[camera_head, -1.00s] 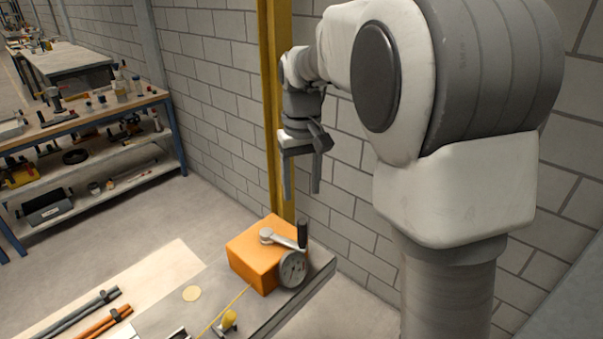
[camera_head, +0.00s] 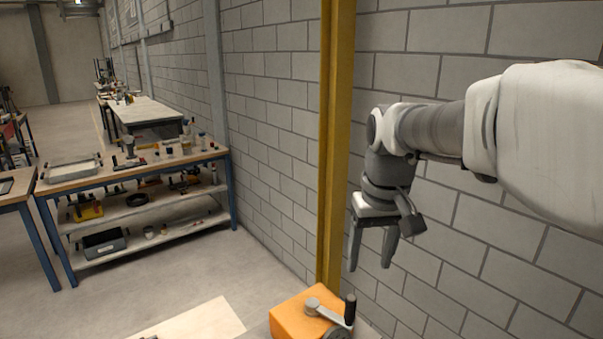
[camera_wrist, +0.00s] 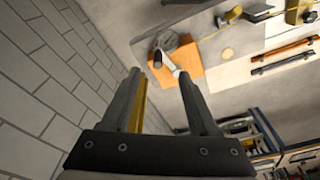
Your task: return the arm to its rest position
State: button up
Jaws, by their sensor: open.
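My gripper (camera_head: 370,250) hangs from my arm with its fingers pointing down, in front of the block wall and just right of the yellow post. Its two fingers are apart with nothing between them. The gripper is above the orange box with a crank handle (camera_head: 303,316) and apart from it. In the wrist view my two fingers (camera_wrist: 165,90) reach up the picture, spread and empty. The orange box (camera_wrist: 185,68) shows beyond them with its crank and round dial.
The yellow post (camera_head: 335,140) stands close beside my gripper, against the grey block wall (camera_head: 270,120). A blue-legged workbench (camera_head: 135,180) with tools and shelves stands at left. Floor (camera_head: 190,280) between is clear.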

jog(key=s+d+f+m+t, duration=0.1)
jog(key=s+t, duration=0.3)
jog(key=s, duration=1.2)
jog(key=shift+s+f, duration=0.15)
jog(key=shift+f, duration=0.5)
jog(key=w+r+g, duration=0.3)
jog(key=w+r, duration=0.1)
jog(key=w, duration=0.7)
jog(key=g, duration=0.3)
send_over(350, 308)
jog(key=w, duration=0.1)
notch_tip(350, 308, down, 4)
jog(key=shift+n, duration=0.3)
notch_tip(350, 308, down, 17)
jog(key=shift+w+d+f, duration=0.1)
jog(key=shift+d, duration=0.05)
grip_shut()
